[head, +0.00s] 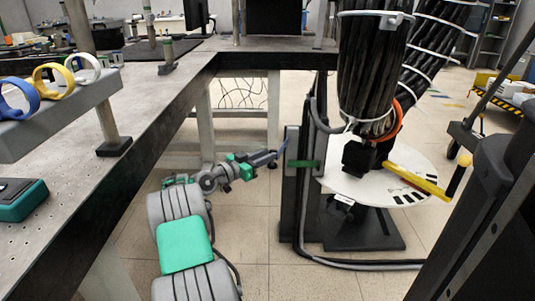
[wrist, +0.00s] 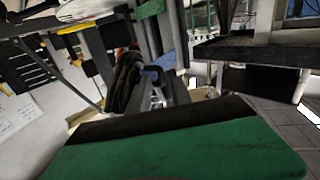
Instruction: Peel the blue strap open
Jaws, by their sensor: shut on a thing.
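My gripper (head: 272,157) is low in the middle of the head view, in the gap between the grey bench and the black cable stand. I cannot tell whether the strap still touches the cables or the stand. The fingertips are small and partly hidden.
The cable stand (head: 293,200) holds a thick black cable bundle (head: 372,65) above a round white plate (head: 345,182) with a yellow bar (head: 415,180). A rack (head: 55,120) on the bench (head: 150,105) carries blue, yellow and white rings. Open tiled floor lies below my gripper.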

